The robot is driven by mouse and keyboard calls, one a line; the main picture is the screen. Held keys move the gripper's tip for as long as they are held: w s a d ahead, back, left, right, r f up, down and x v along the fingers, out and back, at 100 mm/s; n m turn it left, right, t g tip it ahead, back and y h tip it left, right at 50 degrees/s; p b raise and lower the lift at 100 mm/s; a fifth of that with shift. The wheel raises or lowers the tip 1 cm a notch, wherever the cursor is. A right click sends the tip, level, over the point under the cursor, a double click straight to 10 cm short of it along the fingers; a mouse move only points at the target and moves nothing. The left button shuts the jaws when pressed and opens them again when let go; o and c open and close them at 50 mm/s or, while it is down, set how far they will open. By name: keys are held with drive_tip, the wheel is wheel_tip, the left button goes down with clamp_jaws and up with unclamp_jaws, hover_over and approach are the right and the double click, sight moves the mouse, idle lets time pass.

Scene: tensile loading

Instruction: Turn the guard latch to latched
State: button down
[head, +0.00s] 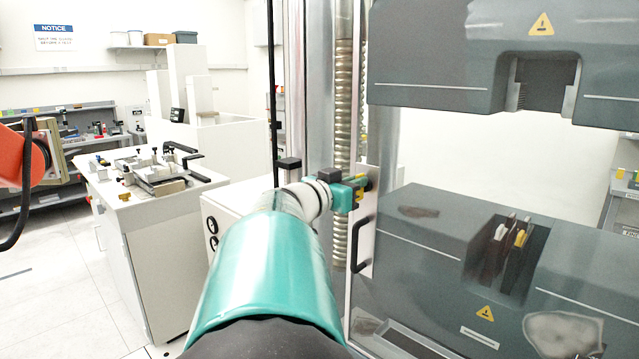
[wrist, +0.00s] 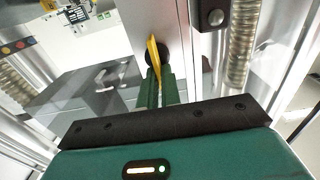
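The guard latch is a yellow lever (wrist: 154,52) on a dark round knob, set on the metal strip at the edge of the clear guard. In the wrist view the lever looks close to upright, tilted slightly. My gripper (wrist: 159,82) has its two green fingers close together on either side of the lever's lower part, and they look shut on it. In the head view my gripper (head: 355,189) is at the latch plate (head: 368,225), above the black door handle (head: 362,244). The fingers hide part of the lever.
The grey testing machine (head: 430,235) stands behind the clear guard, with its upper crosshead (head: 440,60) above. A ribbed column (head: 343,120) is beside the latch. A white bench with fixtures (head: 150,205) stands at the left. An orange object (head: 18,155) is at the left edge.

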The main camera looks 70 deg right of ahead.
drive_tip(key=shift+n, duration=0.4)
drive_tip(key=shift+w+d+f+n, duration=0.1)
drive_tip(key=shift+w+f+n, duration=0.15)
drive_tip(key=shift+n, duration=2.6)
drive_tip(key=shift+w+d+f+n, duration=0.1)
drive_tip(key=shift+w+f+n, duration=0.2)
drive_tip(key=shift+n, duration=2.6)
drive_tip(key=shift+w+d+f+n, duration=0.1)
drive_tip(key=shift+w+f+n, duration=0.15)
drive_tip(key=shift+n, duration=2.6)
drive_tip(key=c, duration=1.6)
unclamp_jaws()
drive_tip(key=shift+s, duration=0.1)
drive_tip(key=shift+a, duration=0.1)
